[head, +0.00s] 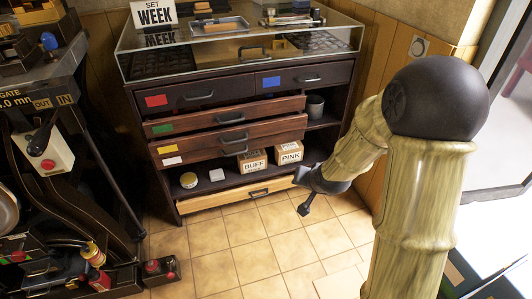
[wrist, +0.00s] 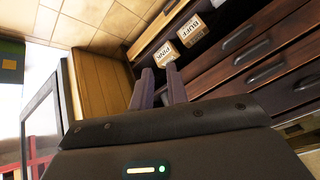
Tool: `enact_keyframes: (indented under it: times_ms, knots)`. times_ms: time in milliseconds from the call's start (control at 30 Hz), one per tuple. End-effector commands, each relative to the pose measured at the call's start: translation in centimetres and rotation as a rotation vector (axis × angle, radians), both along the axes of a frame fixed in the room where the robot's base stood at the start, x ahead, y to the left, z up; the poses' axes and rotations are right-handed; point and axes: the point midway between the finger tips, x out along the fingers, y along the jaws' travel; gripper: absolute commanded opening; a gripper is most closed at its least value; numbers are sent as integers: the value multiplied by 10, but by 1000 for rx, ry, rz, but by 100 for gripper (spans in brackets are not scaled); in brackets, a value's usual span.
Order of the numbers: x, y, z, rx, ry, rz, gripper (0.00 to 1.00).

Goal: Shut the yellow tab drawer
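The yellow tab (head: 168,149) marks a brown drawer (head: 275,131) in the dark cabinet in the head view. Its front appears to stand out past the white-tab drawer below; how far is hard to tell. My gripper (head: 304,207) is low in front of the cabinet's right side, apart from this drawer and lower than it. In the wrist view my gripper (wrist: 163,84) shows two fingers with a narrow gap and nothing between them. Drawer fronts with dark handles (wrist: 238,40) show at right there, but their tabs are out of sight.
The green-tab drawer (head: 275,109) above also looks pulled out. Below are a shelf with BUFF (head: 253,160) and PINK (head: 289,152) boxes and a light wooden bottom drawer (head: 225,197). A glass case (head: 245,45) tops the cabinet. Dark machinery (head: 50,150) stands left; tiled floor (head: 245,245) is open in front.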

Motion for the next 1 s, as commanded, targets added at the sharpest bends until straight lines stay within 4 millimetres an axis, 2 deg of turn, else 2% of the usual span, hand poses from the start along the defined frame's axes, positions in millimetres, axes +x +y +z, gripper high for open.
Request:
enact_keyframes:
  times_ms: [33,200,300,400,533,1000]
  knots:
    - [-19,-6,9,-54,38,24,16]
    - [-93,-28,28,-194,210,115,16]
    - [-133,-34,36,-231,299,167,16]
    - [-160,-37,40,-244,360,205,16]
    - [-174,-38,42,-248,392,227,16]
    - [-173,-38,42,-248,392,227,16]
